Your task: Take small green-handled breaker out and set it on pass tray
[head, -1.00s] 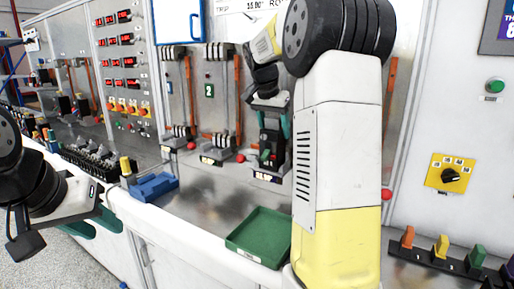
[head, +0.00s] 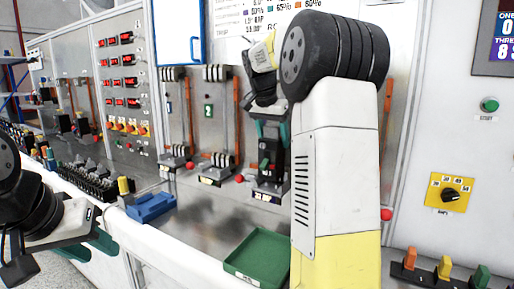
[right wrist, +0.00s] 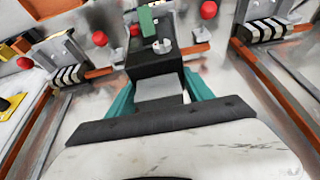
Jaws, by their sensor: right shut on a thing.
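The black breaker with a small green handle (head: 271,168) stands upright at the third bay of the panel. My right gripper (head: 271,127) is shut on it from above, teal fingers on its two sides. In the right wrist view the breaker (right wrist: 155,66) sits between the fingers (right wrist: 160,93), with its green handle (right wrist: 147,20) beyond. I cannot tell whether it is still seated in its base. The green tray (head: 237,271) is below, in front of the panel, and its bare floor shows. My left gripper (head: 90,248) is open and empty at the lower left.
Red knobs (right wrist: 208,9) and neighbouring bays flank the breaker. A row of coloured-handled breakers (head: 440,272) is at the lower right. My right arm hides part of the panel.

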